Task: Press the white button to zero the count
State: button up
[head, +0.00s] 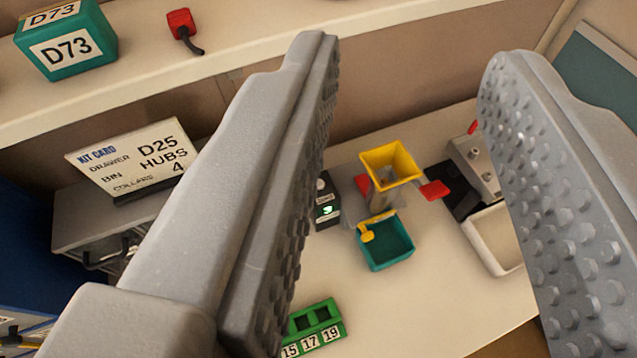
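A small dark counter box (327,214) with a lit green display stands on the bench, left of the yellow hopper. A small round white button (320,184) appears on its upper part, close to the edge of my left finger; it is small and I cannot make out its detail. My gripper (410,58) is open and empty, its two grey studded fingers wide apart in the foreground. The fingers look much nearer the camera than the counter. The left finger hides part of the bench left of the counter.
A yellow hopper (391,165) with red tabs stands over a teal bin (388,262). A white tray (491,238) and a grey block (472,160) are to the right. A green numbered rack (317,322) is in front. A kit card (135,158) stands left; a shelf runs above.

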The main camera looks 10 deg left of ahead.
grip_shut()
dwell(1.5)
